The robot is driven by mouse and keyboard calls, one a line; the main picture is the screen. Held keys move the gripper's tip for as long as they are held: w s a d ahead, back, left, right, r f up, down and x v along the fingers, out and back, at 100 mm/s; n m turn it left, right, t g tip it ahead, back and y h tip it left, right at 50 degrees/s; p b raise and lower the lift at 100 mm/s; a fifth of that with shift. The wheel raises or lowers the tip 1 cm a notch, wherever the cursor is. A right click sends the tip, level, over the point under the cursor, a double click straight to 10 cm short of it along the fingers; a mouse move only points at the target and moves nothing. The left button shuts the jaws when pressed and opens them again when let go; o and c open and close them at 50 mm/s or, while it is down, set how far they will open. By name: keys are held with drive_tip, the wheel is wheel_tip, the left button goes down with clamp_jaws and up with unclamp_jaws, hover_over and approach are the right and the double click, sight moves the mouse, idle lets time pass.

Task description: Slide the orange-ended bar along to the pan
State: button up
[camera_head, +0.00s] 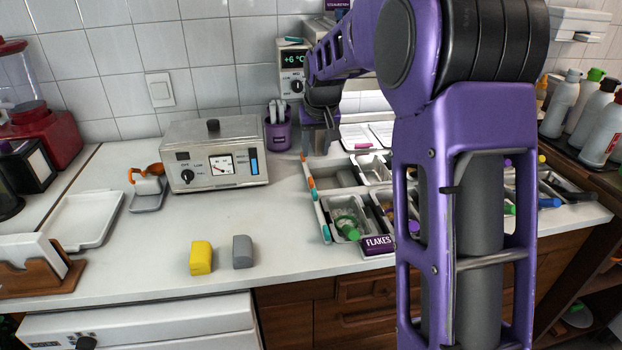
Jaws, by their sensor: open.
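A tray of compartments (336,176) sits on the counter, partly behind my arm. Along its left side runs a narrow light bar with an orange end (312,189); teal and more orange show beside it, and I cannot tell where each piece stops. Shallow grey metal pans (372,170) sit inside the tray; which one is the pan I cannot tell. My gripper (318,153) points down at the tray's back left corner, behind the orange end. It is open; its fingertips are small and dark, and I cannot tell whether they touch anything.
A green-capped bottle (347,226) lies in a front compartment above the FLAKES label (378,244). A purple cup (278,132) and a metal box with a dial (214,160) stand left of my gripper. Yellow (201,257) and grey (242,252) blocks stand on otherwise clear front counter.

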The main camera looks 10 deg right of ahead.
sight(311, 180)
drive_tip(key=b+x, duration=0.1)
drive_tip(key=x, duration=1.2)
drive_tip(key=shift+w, duration=0.15)
clamp_jaws()
idle(0.8)
